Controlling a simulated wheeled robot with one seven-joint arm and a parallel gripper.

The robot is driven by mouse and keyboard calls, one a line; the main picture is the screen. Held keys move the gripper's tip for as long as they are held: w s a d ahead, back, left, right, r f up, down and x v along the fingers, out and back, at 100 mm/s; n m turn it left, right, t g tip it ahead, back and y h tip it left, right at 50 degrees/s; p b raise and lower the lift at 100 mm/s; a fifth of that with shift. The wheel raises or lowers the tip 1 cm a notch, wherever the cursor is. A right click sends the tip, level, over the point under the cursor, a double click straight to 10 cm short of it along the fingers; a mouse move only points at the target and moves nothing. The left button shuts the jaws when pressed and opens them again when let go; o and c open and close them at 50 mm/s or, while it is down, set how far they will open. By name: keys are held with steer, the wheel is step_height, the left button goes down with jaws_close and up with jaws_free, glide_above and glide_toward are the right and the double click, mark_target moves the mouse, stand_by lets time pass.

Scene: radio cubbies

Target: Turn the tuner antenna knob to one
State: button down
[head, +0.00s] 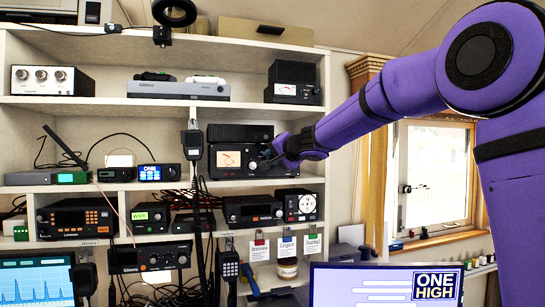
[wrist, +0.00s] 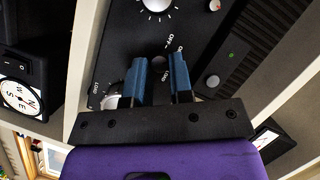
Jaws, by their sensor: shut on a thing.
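The tuner (head: 228,173) is a black box with a lit meter, on the middle shelf in the head view. Its black front panel (wrist: 122,42) fills much of the wrist view. My gripper (head: 272,158) reaches it from the right and is at the right part of that front. In the wrist view my gripper (wrist: 158,70) has its two blue fingers on either side of a small dark knob (wrist: 158,61), shut on it. The fingers hide most of this knob, so its pointer cannot be read.
A large silver dial (wrist: 157,4) and another silver knob (wrist: 111,101) are on the panel near the fingers. A black box (head: 240,132) sits on top of the tuner. A handheld microphone (head: 192,142) hangs left of it. A wooden post (head: 372,150) stands right.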

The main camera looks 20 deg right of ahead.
stand_by(0.4)
steer(key=c, duration=1)
jaws_free()
steer(key=v, duration=1.1)
steer(key=shift+f, duration=0.1)
steer(key=shift+w, duration=0.1)
